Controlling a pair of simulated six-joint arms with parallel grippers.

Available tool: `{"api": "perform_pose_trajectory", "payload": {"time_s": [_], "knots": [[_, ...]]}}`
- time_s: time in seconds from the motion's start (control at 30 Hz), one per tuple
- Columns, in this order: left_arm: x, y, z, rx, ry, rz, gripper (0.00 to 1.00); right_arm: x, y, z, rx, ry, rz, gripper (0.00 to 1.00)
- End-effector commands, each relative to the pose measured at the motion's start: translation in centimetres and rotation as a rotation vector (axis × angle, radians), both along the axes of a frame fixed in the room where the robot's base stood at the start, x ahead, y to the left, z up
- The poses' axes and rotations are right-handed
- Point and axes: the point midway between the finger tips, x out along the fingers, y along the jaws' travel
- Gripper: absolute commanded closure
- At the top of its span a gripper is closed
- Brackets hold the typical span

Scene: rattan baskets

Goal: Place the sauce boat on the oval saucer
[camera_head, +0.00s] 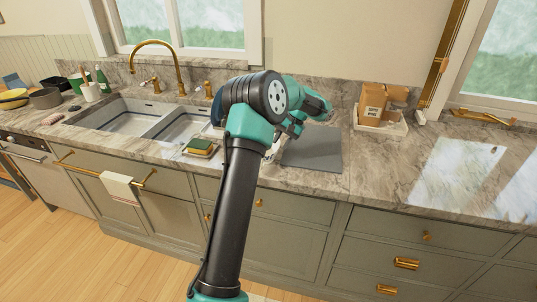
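My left gripper (283,135) is over the counter, by the left edge of a grey mat (318,152). My own arm and wrist cover much of it, and I cannot tell whether its fingers are open or shut. A small white thing (272,149) shows just below the gripper, partly hidden by my arm. I cannot tell whether it is the sauce boat or the oval saucer, or whether the gripper touches it. A dark blue rounded thing (216,109) shows behind my arm, mostly hidden. My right gripper is not in view.
Green and yellow sponges (200,147) lie left of my arm, in front of the double sink (130,117). A cardboard box (375,101) stands in a white tray (390,128) at the back. The marble counter (400,160) is clear on the right.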

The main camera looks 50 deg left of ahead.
Motion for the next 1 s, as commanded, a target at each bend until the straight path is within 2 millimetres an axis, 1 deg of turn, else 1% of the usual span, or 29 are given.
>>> {"api": "perform_pose_trajectory", "payload": {"time_s": [0.1,0.2,0.3,0.8,1.0], "knots": [[-1.0,0.0,-1.5,-0.001,0.003,0.000,0.66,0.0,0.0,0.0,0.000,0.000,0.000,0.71],[-1.6,0.2,-2.6,-0.001,0.002,0.000,0.66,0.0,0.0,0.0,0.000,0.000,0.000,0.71],[-1.9,0.3,-3.2,-0.001,0.000,0.001,0.66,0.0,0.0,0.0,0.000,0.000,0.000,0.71],[-1.9,0.3,-3.4,-0.001,0.000,-0.001,0.66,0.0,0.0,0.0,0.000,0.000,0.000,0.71],[-1.9,0.3,-3.4,-0.001,0.000,-0.001,0.85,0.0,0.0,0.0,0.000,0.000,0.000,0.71]]}}
